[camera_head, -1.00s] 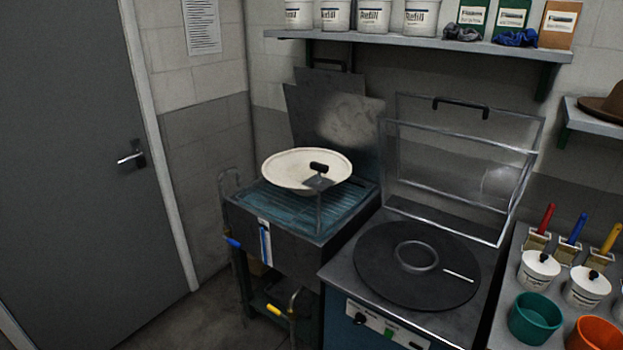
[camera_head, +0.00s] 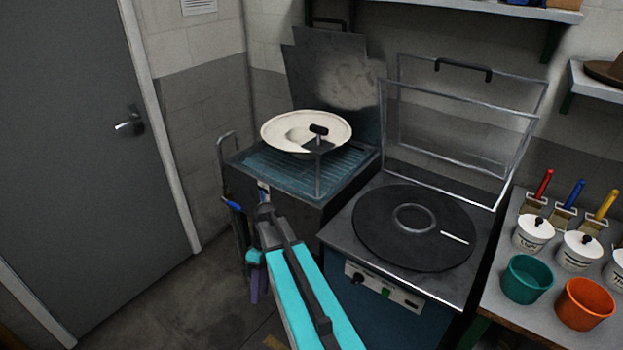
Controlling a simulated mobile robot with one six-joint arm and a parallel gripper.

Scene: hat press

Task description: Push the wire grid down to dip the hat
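A cream hat (camera_head: 282,133), wide-brimmed and bowl-like in outline, rests over the blue-green ribbed top (camera_head: 262,164) of a dark tank on the left. I cannot clearly tell the wire grid from this ribbed top. A black handle (camera_head: 319,129) on a small grey plate and thin upright post stands at the hat's front right. My arm, with a cyan link, reaches up from the bottom of the picture. Its far end, my gripper (camera_head: 265,209), is small and dark in front of the tank's front face, below and left of the handle and apart from it. Its fingers are not clear.
A press with a round black plate (camera_head: 372,232) and a raised wire-frame lid (camera_head: 490,112) stands right of the tank. A bench with a teal cup (camera_head: 526,280) and an orange cup (camera_head: 585,304) is at far right. Open floor and a grey door (camera_head: 75,120) lie left.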

